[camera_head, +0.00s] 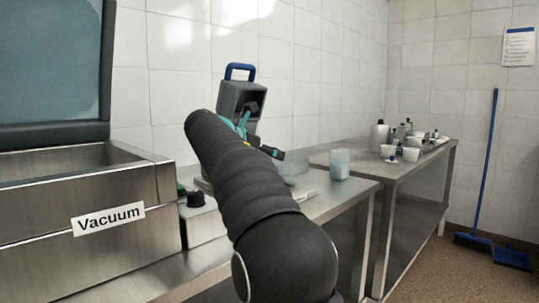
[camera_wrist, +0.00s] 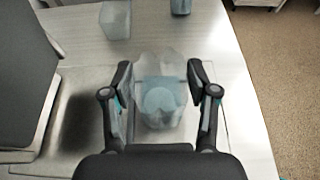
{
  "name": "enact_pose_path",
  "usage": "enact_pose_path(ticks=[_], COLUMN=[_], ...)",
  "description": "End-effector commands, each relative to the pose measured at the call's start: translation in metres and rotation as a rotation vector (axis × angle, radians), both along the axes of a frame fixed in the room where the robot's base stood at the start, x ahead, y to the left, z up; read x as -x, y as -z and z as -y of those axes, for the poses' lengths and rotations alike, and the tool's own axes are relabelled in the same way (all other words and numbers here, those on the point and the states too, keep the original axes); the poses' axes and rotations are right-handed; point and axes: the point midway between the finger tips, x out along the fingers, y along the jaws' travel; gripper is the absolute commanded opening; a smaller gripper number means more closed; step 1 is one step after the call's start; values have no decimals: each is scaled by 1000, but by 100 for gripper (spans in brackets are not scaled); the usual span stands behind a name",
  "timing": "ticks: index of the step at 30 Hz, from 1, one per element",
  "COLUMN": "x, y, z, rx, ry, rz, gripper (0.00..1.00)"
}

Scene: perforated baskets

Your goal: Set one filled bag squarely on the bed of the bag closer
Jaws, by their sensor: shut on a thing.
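A clear bag with pale bluish contents (camera_wrist: 162,100) sits between the fingers of my gripper (camera_wrist: 161,78) in the wrist view. My gripper is shut on it. Part of the bag shows past my arm in the head view (camera_head: 292,166). The bag closer (camera_head: 241,98) is a grey device with a blue handle, behind my arm. Its dark body seems to be at the left in the wrist view (camera_wrist: 22,65). The bag is over a flat metal plate beside that body. I cannot tell whether the bag touches the plate.
A translucent container (camera_head: 340,163) stands on the steel bench to the right. A vacuum machine (camera_head: 110,213) with its lid raised is at the left. A farther bench (camera_head: 413,160) holds cups and bottles. A blue broom (camera_head: 483,180) leans on the right wall.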

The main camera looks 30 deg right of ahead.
Motion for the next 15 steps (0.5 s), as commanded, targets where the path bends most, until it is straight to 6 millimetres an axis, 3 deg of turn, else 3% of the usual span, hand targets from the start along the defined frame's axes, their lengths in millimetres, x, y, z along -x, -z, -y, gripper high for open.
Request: enact_pose_path(ticks=[3, 4, 6, 15], x=[0, 0, 0, 0], y=[3, 3, 3, 2], z=[0, 0, 0, 0], rx=[1, 0, 0, 0], ry=[0, 0, 0, 0], rz=[0, -1, 0, 0], gripper=[0, 66, 84, 84])
